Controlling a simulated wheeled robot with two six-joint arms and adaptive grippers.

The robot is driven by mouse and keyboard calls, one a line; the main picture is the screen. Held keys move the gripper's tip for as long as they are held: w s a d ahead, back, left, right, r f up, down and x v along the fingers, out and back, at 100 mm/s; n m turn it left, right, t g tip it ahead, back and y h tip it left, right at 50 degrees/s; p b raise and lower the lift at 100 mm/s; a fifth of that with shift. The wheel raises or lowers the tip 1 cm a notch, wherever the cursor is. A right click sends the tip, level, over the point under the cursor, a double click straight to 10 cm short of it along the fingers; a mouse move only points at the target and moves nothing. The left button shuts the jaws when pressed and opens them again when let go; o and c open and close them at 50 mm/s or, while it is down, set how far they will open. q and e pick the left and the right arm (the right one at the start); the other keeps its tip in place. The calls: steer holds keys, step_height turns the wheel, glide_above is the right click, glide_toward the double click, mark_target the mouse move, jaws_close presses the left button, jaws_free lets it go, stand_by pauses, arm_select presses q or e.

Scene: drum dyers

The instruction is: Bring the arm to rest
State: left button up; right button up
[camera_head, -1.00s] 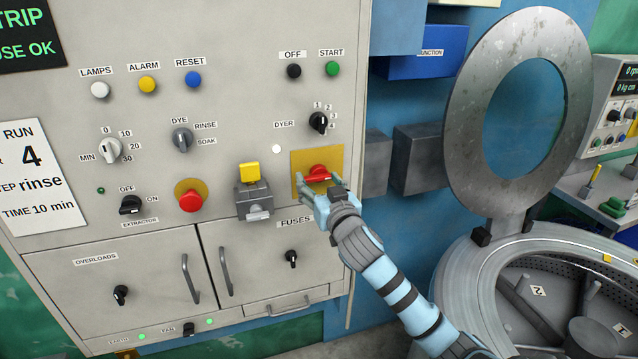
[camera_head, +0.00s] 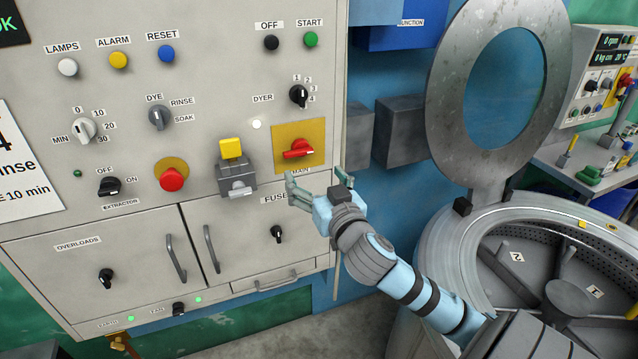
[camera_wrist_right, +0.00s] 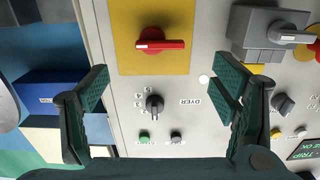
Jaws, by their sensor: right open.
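My right gripper (camera_head: 292,188) is open and empty in front of the control panel, just below the red main switch (camera_head: 299,149) on its yellow plate (camera_head: 316,132). It is apart from the switch handle. In the right wrist view the open fingers (camera_wrist_right: 165,105) frame the panel, with the red handle (camera_wrist_right: 160,44) beyond them and lying across its yellow plate, and the black dyer knob (camera_wrist_right: 154,103) between them. My right arm comes in from the lower right. My left gripper is not in view.
The panel (camera_head: 225,120) carries several knobs and buttons. A grey block with a yellow top (camera_head: 232,149) stands out left of the switch. At right are an open drum (camera_head: 470,235) with a raised ring lid (camera_head: 440,110) and grey boxes (camera_head: 400,130) on the blue wall.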

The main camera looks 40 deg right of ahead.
steer(key=v, duration=0.3)
stand_by(0.5)
